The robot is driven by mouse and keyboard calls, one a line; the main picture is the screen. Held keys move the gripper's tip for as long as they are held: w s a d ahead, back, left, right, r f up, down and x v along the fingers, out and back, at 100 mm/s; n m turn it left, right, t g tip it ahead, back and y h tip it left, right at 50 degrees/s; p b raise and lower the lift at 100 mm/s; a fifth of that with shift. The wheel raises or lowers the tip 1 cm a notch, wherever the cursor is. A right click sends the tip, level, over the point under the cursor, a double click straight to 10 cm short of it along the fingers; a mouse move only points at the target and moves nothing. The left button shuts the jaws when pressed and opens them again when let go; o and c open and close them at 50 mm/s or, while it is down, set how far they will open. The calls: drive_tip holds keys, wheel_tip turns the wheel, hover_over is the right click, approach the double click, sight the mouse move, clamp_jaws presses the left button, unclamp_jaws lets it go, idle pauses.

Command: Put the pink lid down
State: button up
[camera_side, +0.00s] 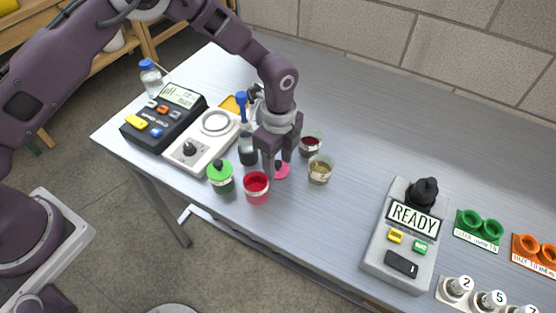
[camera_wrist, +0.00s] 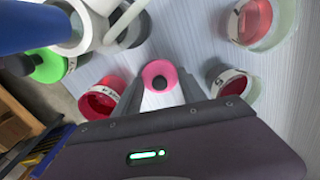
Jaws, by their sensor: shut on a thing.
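The pink lid (camera_side: 283,171) is a small round disc with a dark knob; it also shows in the wrist view (camera_wrist: 151,70). My gripper (camera_side: 275,166) is shut on the lid, with its fingers on either side of the knob in the wrist view (camera_wrist: 160,88). The lid is level and low over the table, among the jars; I cannot tell whether it touches the table. An open jar of red liquid (camera_side: 256,190) stands just in front-left of it. My fingers partly hide the lid in the side view.
Clear table lies before the READY device (camera_side: 408,240).

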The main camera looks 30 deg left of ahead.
sight(278, 162)
drive_tip(key=shift+f, duration=0.1)
drive_tip(key=o, duration=1.3)
wheel_tip(278, 162, up, 12)
drive_tip(key=shift+r, duration=0.25)
